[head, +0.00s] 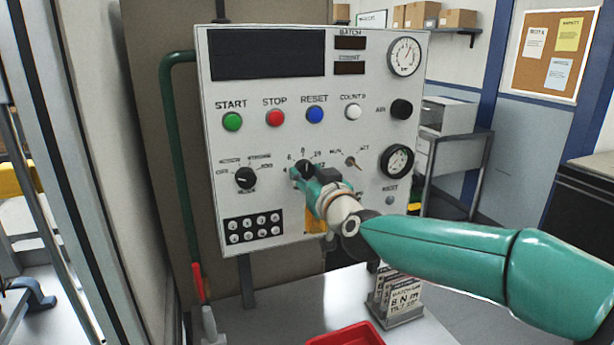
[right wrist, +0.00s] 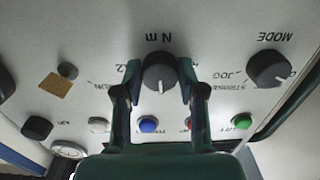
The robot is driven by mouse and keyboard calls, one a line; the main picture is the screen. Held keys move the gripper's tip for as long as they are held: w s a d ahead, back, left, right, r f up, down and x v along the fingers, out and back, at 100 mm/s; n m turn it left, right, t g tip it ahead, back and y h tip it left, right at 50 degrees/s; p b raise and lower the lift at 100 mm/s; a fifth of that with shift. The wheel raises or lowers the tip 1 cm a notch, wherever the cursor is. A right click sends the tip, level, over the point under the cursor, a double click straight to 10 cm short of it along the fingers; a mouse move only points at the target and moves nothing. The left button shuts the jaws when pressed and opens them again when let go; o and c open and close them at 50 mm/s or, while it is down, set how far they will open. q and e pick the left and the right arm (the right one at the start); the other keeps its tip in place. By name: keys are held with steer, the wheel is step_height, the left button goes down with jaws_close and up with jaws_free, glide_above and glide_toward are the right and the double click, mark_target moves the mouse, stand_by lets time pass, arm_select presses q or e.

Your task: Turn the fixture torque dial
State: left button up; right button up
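The torque dial (right wrist: 160,74) is a dark round knob with a pale pointer line, marked "N m" in the right wrist view, which shows the panel upside down. In the head view the dial (head: 304,168) is partly covered by my right gripper (head: 308,180), with scale numbers around its top. In the right wrist view my right gripper (right wrist: 160,82) has one finger on each side of the dial, and no clear gap shows. The pointer points to the bottom of that picture, toward the button row. My left gripper is not in view.
The white control panel (head: 290,140) also carries a mode knob (head: 246,178) left of the dial, a small toggle (head: 352,162) to its right, and coloured buttons above. A red tray (head: 345,336) and a card stand (head: 398,314) are on the bench below.

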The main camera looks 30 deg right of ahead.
steer(key=shift+a, duration=0.1)
steer(key=c, duration=0.3)
steer(key=shift+n, duration=0.3)
steer(key=shift+r+n+p, duration=0.1)
steer(key=shift+n+p, duration=0.3)
steer(key=shift+p, duration=0.15)
steer(key=n+p, duration=0.2)
steer(key=n, duration=0.1)
steer(key=shift+n+p, duration=0.85)
steer(key=shift+n, duration=1.45)
